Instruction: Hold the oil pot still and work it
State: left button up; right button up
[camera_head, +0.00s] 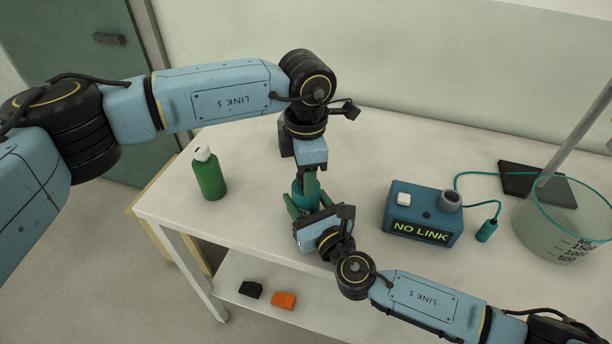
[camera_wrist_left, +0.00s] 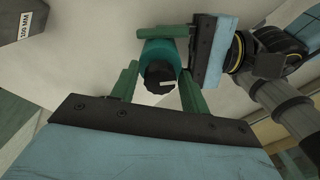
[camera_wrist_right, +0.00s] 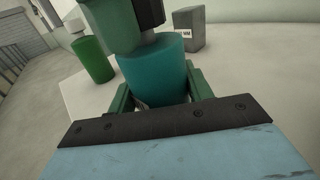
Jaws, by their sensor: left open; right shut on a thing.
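The oil pot (camera_head: 304,190) is a teal cylinder standing near the table's front edge, mostly hidden by my grippers in the head view. Its black top (camera_wrist_left: 159,74) with a pale mark shows in the left wrist view. My right gripper (camera_head: 308,203) is shut on the pot's teal body, which fills the middle of the right wrist view (camera_wrist_right: 157,72). My left gripper (camera_head: 311,180) comes down from above, open, with its green fingers on either side of the black top. I cannot tell whether they touch it.
A green bottle (camera_head: 209,176) with a white cap stands left of the pot. A blue NO LINK box (camera_head: 422,216) stands right, cabled to a teal probe (camera_head: 486,231). A glass beaker (camera_head: 565,225) is far right. A grey block (camera_wrist_right: 188,30) stands behind the pot.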

pick_arm(q)
jog(key=shift+c, duration=0.4)
jog(key=c, duration=0.5)
jog(key=n, duration=1)
jog(key=o, duration=0.6)
